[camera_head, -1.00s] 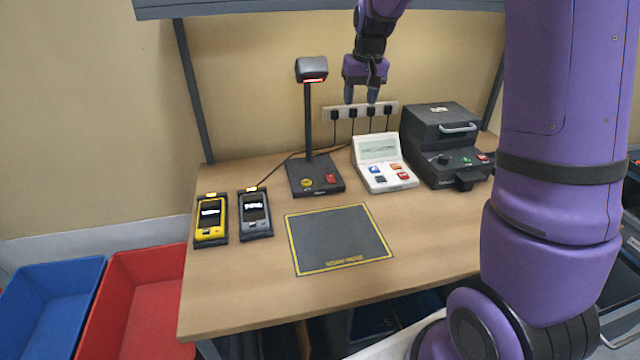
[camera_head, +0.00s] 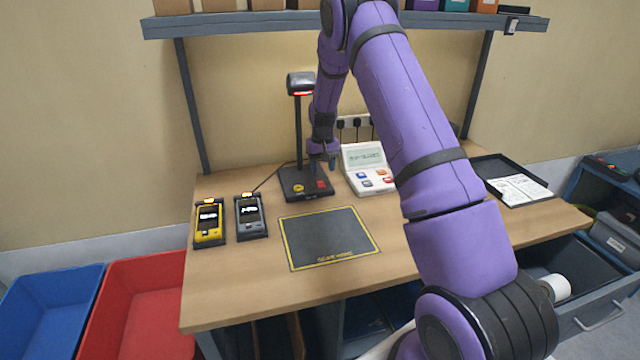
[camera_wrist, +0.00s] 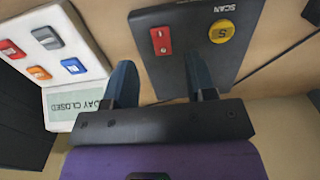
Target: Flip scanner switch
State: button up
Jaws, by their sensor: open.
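The desk scanner has a black base (camera_head: 306,194), an upright post and a dark head (camera_head: 300,83) with a red light on its underside. A red rocker switch (camera_head: 321,184) and a round yellow button (camera_head: 299,188) sit on the base. In the wrist view the red switch (camera_wrist: 161,41) lies just beyond my fingertips, roughly between them, with the yellow button (camera_wrist: 221,32) to its right. My gripper (camera_head: 323,162) is open and empty, close above the back right of the base; its fingers also show in the wrist view (camera_wrist: 161,75). I cannot tell whether it touches anything.
A white keypad terminal (camera_head: 366,170) stands close right of the scanner. Two handheld devices, yellow (camera_head: 209,222) and grey (camera_head: 250,215), lie left. The dark mat (camera_head: 330,238) in front is clear. A black tray (camera_head: 512,180) with papers lies right. A shelf (camera_head: 250,25) hangs above.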

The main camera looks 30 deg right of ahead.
aim_at(322, 186)
jog(key=shift+f, duration=3.1)
